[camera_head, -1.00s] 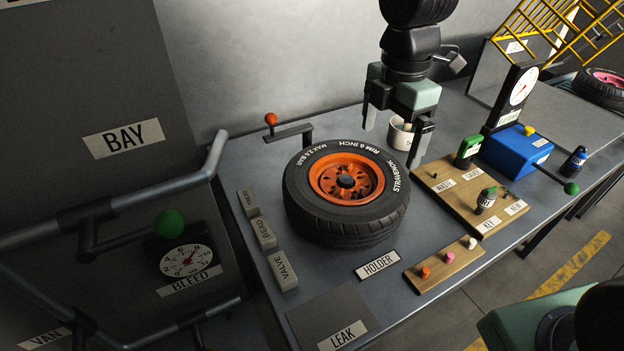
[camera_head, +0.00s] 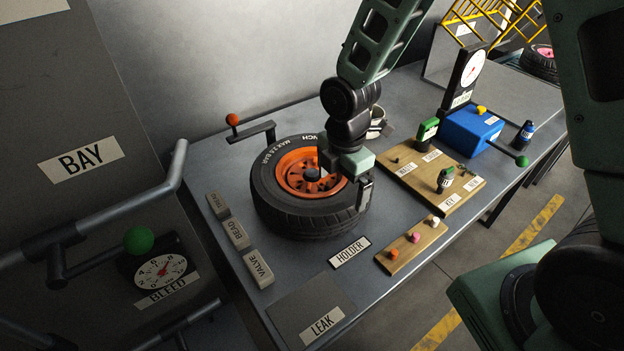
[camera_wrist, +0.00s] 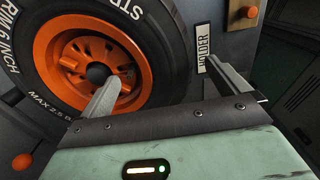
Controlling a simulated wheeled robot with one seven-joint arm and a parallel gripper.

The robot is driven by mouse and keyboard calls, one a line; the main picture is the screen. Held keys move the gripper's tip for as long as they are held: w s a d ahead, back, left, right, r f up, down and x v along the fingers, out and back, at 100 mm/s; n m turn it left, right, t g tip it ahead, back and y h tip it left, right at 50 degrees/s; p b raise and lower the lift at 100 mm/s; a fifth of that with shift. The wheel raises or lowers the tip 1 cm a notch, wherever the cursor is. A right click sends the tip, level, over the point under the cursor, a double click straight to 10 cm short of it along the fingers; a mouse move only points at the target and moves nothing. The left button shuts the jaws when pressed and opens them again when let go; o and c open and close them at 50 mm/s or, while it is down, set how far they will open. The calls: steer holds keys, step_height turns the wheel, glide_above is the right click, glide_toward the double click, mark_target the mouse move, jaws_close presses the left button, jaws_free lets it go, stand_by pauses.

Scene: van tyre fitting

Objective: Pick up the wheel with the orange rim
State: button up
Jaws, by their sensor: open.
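The wheel with the orange rim is a black tyre (camera_head: 285,215) around an orange spoked rim (camera_head: 297,172) with a dark hub. It lies flat on the grey workbench (camera_head: 225,165). My gripper (camera_head: 345,188) is open at the wheel's right side. One finger is over the rim's right part and the other is outside the tyre's edge. In the wrist view the orange rim (camera_wrist: 60,50) is at the left, and the tyre's side (camera_wrist: 165,45) lies between the two fingers. I cannot tell whether the fingers touch it. The gripper hides part of the rim and tyre.
An orange-knobbed lever (camera_head: 262,133) stands close behind the wheel. Label blocks (camera_head: 237,233) lie left of it. A HOLDER label (camera_head: 349,253), a peg strip (camera_head: 412,247) and a wooden tool board (camera_head: 432,180) are in front and right. A blue gauge box (camera_head: 470,130) stands farther right.

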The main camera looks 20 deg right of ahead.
mark_target(339, 194)
steer(key=shift+f+p, duration=0.35)
steer(key=shift+f, duration=1.3)
steer(key=c, duration=1.7)
steer(key=shift+w+r, duration=0.1)
steer(key=shift+c, duration=1)
steer(key=shift+a+r, duration=0.1)
